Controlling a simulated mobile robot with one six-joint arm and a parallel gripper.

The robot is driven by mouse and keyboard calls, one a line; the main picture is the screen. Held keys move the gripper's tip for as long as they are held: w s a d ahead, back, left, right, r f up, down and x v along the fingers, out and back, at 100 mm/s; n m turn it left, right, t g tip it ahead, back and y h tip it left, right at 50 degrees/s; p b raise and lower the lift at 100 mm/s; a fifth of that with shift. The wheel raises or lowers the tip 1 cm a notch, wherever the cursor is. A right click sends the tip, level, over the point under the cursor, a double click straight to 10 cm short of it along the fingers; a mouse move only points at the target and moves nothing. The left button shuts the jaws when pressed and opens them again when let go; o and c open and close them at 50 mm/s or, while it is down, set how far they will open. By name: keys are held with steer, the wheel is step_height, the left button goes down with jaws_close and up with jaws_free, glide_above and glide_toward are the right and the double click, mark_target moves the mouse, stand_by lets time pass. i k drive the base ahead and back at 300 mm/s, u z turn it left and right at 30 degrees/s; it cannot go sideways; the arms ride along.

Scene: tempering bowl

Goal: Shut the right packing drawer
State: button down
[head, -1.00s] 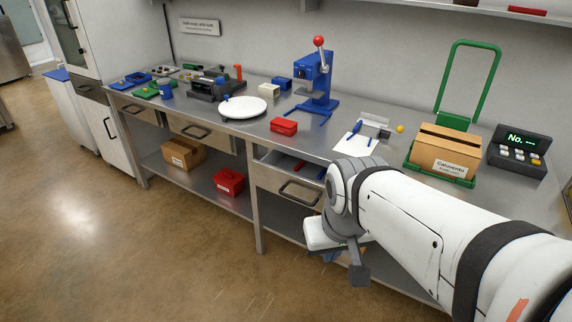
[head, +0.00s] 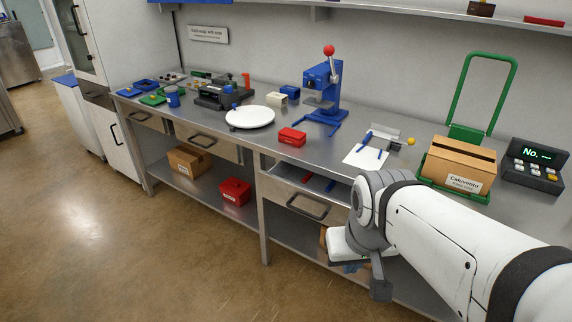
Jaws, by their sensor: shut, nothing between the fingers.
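The right packing drawer (head: 293,205) is under the right part of the steel workbench, pulled partly out. Its open top shows red and blue items inside, and its bar handle (head: 307,207) faces the floor side. My gripper (head: 380,288) is in front of the bench, to the right of and lower than the handle, with a visible gap to it. It is shut and empty, pointing down. My wrist covers the right end of the drawer, and much of the gripper is hard to make out.
Two other drawers (head: 208,143) at the left look closed. On the bench stand a blue press (head: 322,88), a white round plate (head: 250,117), a red box (head: 292,137) and a cardboard box (head: 460,165). The lower shelf holds a red bin (head: 236,191). The floor at left is clear.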

mark_target(281, 184)
steer(key=i, duration=0.9)
steer(key=z, duration=0.05)
